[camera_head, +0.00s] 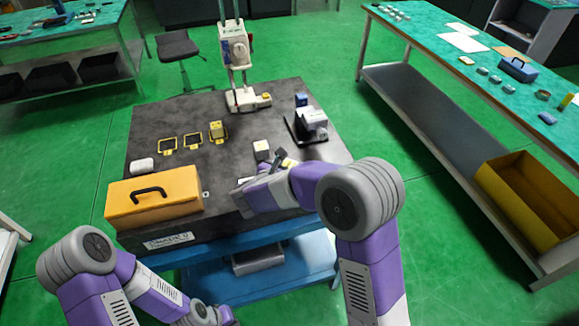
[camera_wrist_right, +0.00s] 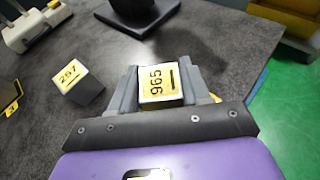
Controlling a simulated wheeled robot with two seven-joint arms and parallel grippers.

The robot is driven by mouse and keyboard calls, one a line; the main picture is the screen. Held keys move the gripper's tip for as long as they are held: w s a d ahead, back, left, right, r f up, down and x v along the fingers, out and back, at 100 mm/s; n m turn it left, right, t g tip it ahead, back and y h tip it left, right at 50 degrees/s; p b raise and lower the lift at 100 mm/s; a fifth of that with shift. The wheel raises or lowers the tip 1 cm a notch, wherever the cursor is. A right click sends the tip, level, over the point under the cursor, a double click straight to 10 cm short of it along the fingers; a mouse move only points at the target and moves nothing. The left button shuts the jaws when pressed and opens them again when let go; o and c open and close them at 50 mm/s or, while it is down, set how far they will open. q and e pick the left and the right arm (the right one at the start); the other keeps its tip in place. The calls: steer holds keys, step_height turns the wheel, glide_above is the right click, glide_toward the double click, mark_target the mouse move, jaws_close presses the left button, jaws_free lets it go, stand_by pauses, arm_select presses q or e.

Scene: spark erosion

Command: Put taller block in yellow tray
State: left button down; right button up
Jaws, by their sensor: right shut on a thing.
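My right gripper (camera_head: 262,182) is low over the dark table near its front edge. In the right wrist view my right gripper (camera_wrist_right: 158,88) is shut on a block marked 965 (camera_wrist_right: 158,85), with a finger on each side. A grey block marked 257 (camera_wrist_right: 80,84) stands apart, left of the gripper; it also shows in the head view (camera_head: 261,149). The block heights are hard to compare. My left gripper is out of view.
An orange toolbox (camera_head: 153,197) and a white roll (camera_head: 142,165) occupy the table's left front. A white stand device (camera_head: 240,98) is at the back, and a dark-based device (camera_head: 311,122) at the right.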

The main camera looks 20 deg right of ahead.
steer(key=shift+r, duration=0.1)
steer(key=o, duration=1.2)
steer(key=shift+f, duration=0.2)
steer(key=shift+c, duration=0.2)
steer(key=shift+r, duration=0.2)
steer(key=p+v, duration=0.1)
steer(key=v, duration=1.1)
steer(key=shift+p, duration=0.4)
